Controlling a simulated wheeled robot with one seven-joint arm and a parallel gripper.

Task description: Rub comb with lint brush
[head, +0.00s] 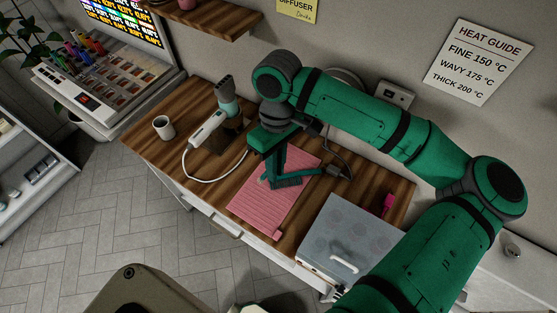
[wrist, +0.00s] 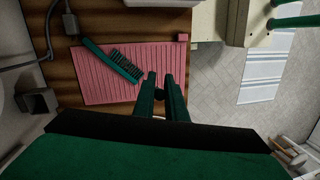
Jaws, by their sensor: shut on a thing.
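A teal tool (wrist: 118,63) with a straight handle and dark teeth or bristles lies slantwise over the pink ribbed mat (wrist: 95,88) in the wrist view. I cannot tell for sure whether it is the comb or the lint brush. My gripper (wrist: 160,76) points at the mat with its fingertips close beside the toothed end. It is shut on a small dark thing, mostly hidden between the fingers, which I cannot identify. In the head view the teal tool (head: 291,183) shows over the mat (head: 255,208), under my wrist.
A white hot tool (head: 208,131) with a cord, a dryer (head: 226,95) and a cup (head: 164,127) stand left of the mat. A translucent-lidded box (head: 345,238) and a magenta item (head: 388,203) are to the right. The wall is behind.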

